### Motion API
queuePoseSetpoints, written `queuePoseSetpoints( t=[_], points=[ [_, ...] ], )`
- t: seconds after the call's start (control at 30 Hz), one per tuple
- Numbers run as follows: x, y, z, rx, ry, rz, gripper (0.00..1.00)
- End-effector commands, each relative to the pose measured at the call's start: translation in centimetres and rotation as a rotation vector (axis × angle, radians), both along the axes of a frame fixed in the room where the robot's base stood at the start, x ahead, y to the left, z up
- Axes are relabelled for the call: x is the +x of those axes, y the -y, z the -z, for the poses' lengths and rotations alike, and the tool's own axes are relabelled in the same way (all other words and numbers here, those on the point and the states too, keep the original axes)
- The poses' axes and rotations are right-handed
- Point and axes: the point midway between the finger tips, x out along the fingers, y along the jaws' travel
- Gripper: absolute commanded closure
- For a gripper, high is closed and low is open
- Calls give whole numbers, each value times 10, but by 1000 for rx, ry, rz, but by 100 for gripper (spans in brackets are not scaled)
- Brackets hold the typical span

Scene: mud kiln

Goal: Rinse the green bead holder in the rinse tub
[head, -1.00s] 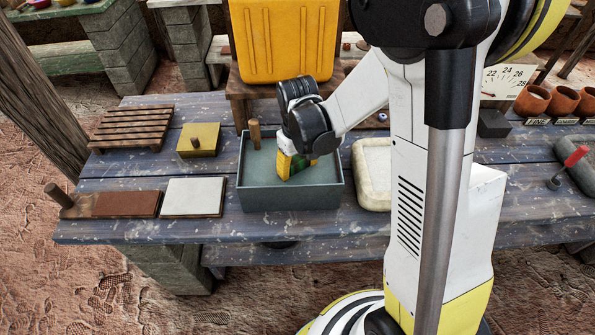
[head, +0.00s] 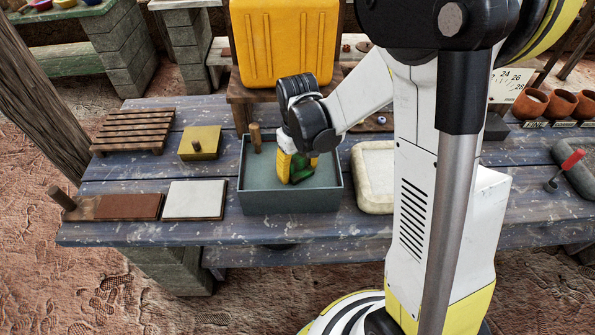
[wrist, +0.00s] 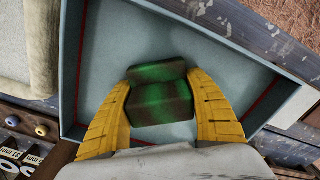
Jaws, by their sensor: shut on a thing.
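The green bead holder (wrist: 160,95) is a blocky green piece with dark brown patches. In the wrist view it sits between the two yellow fingers of my gripper (wrist: 160,108), which is shut on it. In the head view my gripper (head: 299,168) points down inside the grey-blue rinse tub (head: 290,202), with the green holder (head: 301,170) showing between the fingers. The holder is low in the tub, near the pale water surface or floor. I cannot tell whether it touches the bottom. The tub walls (wrist: 95,70) surround it in the wrist view.
A wooden peg (head: 255,138) stands in the tub's back left. A pale stone tray (head: 374,176) is close on the right. A white-topped board (head: 195,199), a yellow block (head: 200,142) and a slatted rack (head: 133,130) lie left. A yellow jerrycan (head: 285,42) stands behind.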

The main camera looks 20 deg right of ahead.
Motion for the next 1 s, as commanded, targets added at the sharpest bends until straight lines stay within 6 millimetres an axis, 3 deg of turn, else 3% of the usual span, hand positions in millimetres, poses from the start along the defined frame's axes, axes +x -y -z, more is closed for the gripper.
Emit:
queuePoseSetpoints(
  t=[0.8,1.0],
  points=[
    [0,0,-85,0,0,0,69],
    [0,0,-95,0,0,0,69]
  ],
)
